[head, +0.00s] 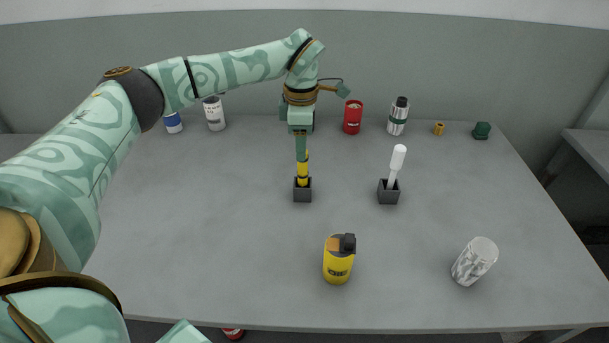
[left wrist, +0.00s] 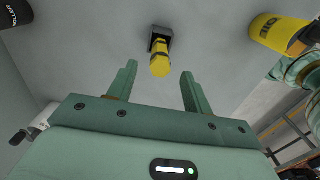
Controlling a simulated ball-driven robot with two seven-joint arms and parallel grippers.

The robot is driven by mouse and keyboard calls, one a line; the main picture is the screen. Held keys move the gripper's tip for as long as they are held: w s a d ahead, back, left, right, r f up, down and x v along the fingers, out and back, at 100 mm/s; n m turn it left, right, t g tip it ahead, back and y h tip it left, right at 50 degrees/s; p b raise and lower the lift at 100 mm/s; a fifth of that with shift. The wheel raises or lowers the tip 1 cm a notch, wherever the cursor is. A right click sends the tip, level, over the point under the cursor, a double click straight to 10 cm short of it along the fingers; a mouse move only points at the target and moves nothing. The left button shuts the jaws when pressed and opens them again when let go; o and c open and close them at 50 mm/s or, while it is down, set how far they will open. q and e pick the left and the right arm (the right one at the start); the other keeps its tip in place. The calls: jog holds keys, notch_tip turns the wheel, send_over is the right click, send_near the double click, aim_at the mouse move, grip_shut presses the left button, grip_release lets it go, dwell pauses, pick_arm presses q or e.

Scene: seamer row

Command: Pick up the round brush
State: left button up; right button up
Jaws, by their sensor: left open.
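A yellow-handled tool (head: 303,170) stands upright in a small dark block (head: 303,195); its lower end is hidden, and I take it to be the round brush, though its shape does not make this certain. My left gripper (head: 302,152) points down just above it, open and empty. In the left wrist view, the tool's yellow end (left wrist: 160,66) lies between and beyond the two spread fingers (left wrist: 158,85), apart from both. My right gripper is not in view.
A white-topped tool (head: 397,160) leans in a second dark block (head: 388,194) to the right. Several cans, including a red one (head: 352,117), line the back. The table's left part is clear.

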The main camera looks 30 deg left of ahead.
aim_at(303, 175)
pick_arm(q)
jog(key=shift+s+f, duration=0.1)
jog(key=shift+f, duration=0.4)
jog(key=f+b, duration=0.1)
jog(key=f, duration=0.4)
jog(key=shift+w+b, duration=0.2)
jog(key=shift+b, duration=0.2)
jog(key=shift+d+r, duration=0.1)
jog(key=shift+r, duration=0.05)
jog(key=shift+c, duration=1.2)
jog(key=c, duration=0.8)
